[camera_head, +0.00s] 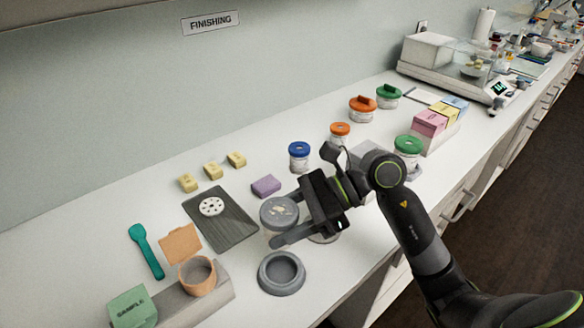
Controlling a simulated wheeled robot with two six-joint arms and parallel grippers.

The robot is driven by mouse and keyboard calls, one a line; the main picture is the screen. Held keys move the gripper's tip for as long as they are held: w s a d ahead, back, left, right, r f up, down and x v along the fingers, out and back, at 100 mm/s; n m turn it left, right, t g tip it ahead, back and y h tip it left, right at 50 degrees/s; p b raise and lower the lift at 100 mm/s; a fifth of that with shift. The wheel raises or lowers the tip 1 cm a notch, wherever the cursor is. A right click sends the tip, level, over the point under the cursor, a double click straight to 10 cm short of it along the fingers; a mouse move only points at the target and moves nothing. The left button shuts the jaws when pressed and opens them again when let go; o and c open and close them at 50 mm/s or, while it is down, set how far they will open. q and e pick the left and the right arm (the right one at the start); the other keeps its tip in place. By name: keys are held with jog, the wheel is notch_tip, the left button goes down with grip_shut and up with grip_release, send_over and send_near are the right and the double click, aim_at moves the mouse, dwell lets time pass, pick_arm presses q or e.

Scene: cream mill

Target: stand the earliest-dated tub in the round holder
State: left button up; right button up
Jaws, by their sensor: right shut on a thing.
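My right gripper (282,221) comes in from the right and is shut on a clear tub with a grey lid (277,212); the fingers are either side of it. The tub is upright, just behind the round holder (282,273), a grey ring with an empty hollow. I cannot tell whether the tub touches the counter. Other tubs stand further back: blue-lidded (299,156), orange-lidded (340,133) and (362,109), green-lidded (388,96) and (407,149). Another tub (324,238) is mostly hidden under my gripper. No dates are legible. My left gripper is not in view.
A dark tray (232,232) with a white disc lies left of the tub. A purple block (266,186) and yellow blocks (212,170) are behind. Colored boxes (430,123) are at right.

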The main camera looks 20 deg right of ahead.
aim_at(282, 249)
jog(key=shift+s+a+f, duration=0.25)
jog(key=shift+s+f, duration=0.2)
jog(key=shift+s, duration=0.1)
jog(key=shift+s+a+f, duration=0.25)
jog(key=shift+s+f, duration=0.15)
jog(key=shift+s, duration=0.15)
jog(key=shift+f+b, duration=0.9)
jog(key=shift+f, duration=0.9)
jog(key=shift+f+b, duration=0.55)
jog(key=shift+b, duration=0.35)
jog(key=shift+d+b, duration=0.1)
jog(key=shift+b, duration=0.65)
jog(key=shift+f+b, duration=0.75)
jog(key=shift+b, duration=0.6)
jog(key=shift+f+b, duration=0.3)
jog(key=shift+b, duration=0.75)
dwell(0.5)
jog(key=o, duration=1.3)
